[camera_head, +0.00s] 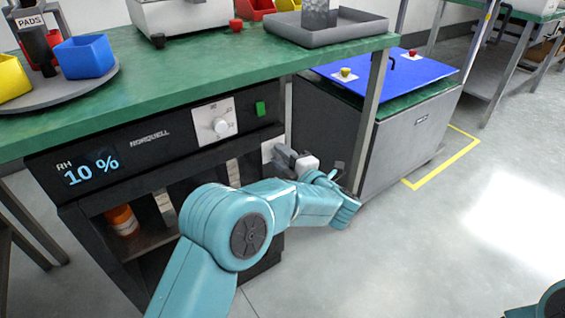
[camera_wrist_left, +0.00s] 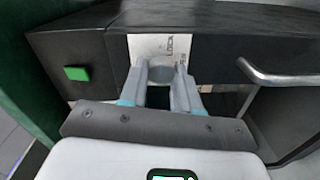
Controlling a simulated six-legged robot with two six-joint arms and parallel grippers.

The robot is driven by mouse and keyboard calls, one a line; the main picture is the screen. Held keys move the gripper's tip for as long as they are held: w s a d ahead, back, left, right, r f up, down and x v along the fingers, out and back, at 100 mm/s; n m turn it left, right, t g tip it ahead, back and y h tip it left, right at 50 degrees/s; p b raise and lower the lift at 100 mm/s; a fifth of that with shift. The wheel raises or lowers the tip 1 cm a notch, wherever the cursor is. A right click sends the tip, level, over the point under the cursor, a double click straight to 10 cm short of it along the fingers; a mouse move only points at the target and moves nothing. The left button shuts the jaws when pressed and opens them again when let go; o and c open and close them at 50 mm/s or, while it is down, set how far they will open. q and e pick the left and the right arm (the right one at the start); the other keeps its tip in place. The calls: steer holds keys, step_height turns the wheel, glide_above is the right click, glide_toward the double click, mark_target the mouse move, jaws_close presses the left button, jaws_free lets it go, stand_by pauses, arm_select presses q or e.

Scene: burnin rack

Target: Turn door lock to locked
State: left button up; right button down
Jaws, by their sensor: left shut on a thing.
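The door lock has a white plate (camera_wrist_left: 148,45) with partly hidden lettering on the dark cabinet front; the plate also shows in the head view (camera_head: 267,150). A grey lock knob (camera_wrist_left: 162,70) sits between my left fingertips. My left gripper (camera_wrist_left: 165,78) is shut on this knob, its fingers on either side. In the head view my left gripper (camera_head: 287,160) reaches the cabinet's right front edge, below the green button. The fingers hide most of the knob and the lower plate, so I cannot tell which way the knob points. My right gripper is out of view.
The cabinet display (camera_head: 92,171) reads RH 10 %. A white dial plate (camera_head: 208,121) and green button (camera_head: 260,108) are above the lock. A metal handle (camera_wrist_left: 285,78) is right of the lock in the wrist view. A bench leg (camera_head: 371,110) stands right of my gripper.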

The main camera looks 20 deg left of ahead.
arm_select(q)
steer(key=shift+a+r, duration=0.1)
steer(key=shift+a, duration=0.05)
stand_by(0.4)
steer(key=o, duration=1.1)
steer(key=shift+c, duration=0.2)
